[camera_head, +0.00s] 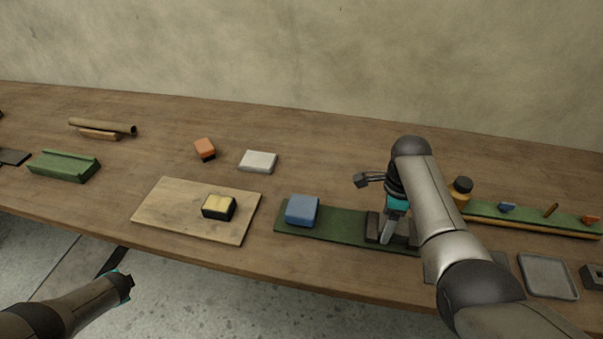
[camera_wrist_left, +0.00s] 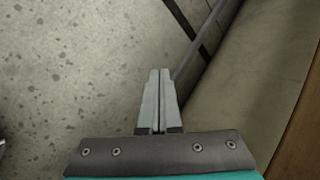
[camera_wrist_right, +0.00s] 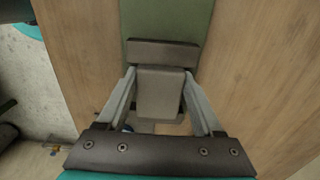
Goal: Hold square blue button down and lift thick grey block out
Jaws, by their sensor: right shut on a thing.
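The square blue button (camera_head: 302,210) sits on the left end of a green board (camera_head: 340,225) in the head view, with nothing touching it. My right gripper (camera_head: 388,236) is over the dark holder (camera_head: 372,227) on the right part of that board. In the right wrist view its fingers (camera_wrist_right: 159,82) stand on both sides of the thick grey block (camera_wrist_right: 160,93), shut on it, beside a dark holder wall (camera_wrist_right: 163,53). In the head view my right arm and gripper largely hide the block. My left gripper (camera_head: 127,284) is off the table's front edge; its fingers (camera_wrist_left: 160,75) are together and empty.
A wooden board (camera_head: 165,210) with a yellow and black block (camera_head: 219,207) lies left of the button. A white block (camera_head: 258,161) and an orange block (camera_head: 205,149) lie behind. A green rack (camera_head: 520,217) and a grey tray (camera_head: 547,276) are at the right.

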